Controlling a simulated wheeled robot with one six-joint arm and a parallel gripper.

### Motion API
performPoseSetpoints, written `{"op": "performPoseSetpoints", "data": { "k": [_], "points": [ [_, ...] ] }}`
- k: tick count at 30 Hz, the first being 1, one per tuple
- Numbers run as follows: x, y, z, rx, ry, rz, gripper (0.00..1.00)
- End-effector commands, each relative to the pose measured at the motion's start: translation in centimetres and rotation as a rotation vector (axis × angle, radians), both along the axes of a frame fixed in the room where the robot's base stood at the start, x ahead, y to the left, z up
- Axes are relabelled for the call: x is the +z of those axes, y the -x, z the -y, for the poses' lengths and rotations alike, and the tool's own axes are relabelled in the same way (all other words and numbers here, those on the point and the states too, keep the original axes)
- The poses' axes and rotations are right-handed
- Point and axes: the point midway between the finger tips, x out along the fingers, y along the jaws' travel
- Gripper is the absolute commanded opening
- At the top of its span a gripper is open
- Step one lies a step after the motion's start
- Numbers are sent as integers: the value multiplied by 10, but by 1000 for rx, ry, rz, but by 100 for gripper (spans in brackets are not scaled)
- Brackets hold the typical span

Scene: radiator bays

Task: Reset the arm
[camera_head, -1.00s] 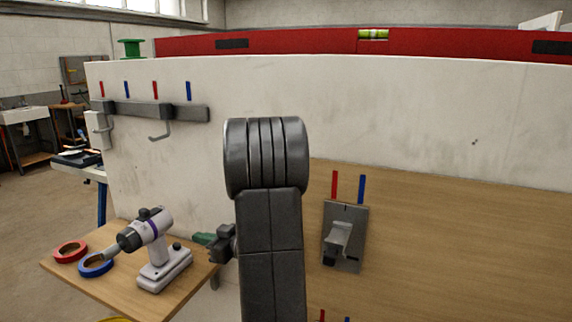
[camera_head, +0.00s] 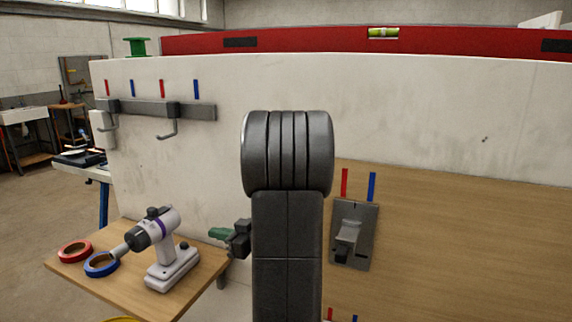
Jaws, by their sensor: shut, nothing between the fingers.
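My arm rises dark and thick in the middle of the view, with its round ridged joint at the top. My gripper (camera_head: 219,233) shows to the left of the arm, partly hidden behind it. It is a small dark body with green fingertips pointing left. The fingertips look shut, with nothing seen between them. It is above the right end of the small wooden shelf in the picture, and I cannot tell its distance from the wall.
A wooden shelf (camera_head: 190,300) holds a white and grey drill (camera_head: 172,268), a red tape roll (camera_head: 66,257) and a blue tape roll (camera_head: 92,272). A hook rail (camera_head: 150,110) and a grey bracket (camera_head: 365,250) are on the wall. A red level (camera_head: 300,43) lies along the top.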

Motion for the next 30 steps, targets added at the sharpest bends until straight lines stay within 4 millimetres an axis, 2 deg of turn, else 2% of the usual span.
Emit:
{"op": "performPoseSetpoints", "data": {
  "k": [1,2,6,13,30],
  "points": [
    [1,3,8,-4,1,-1,0],
    [1,7,7,1,-5,-1,0],
    [-4,32,-6,12,-45,16,0],
    [-10,70,-15,-3,-88,54,0],
    [-12,40,-82,0,-86,59,0]
  ]
}}
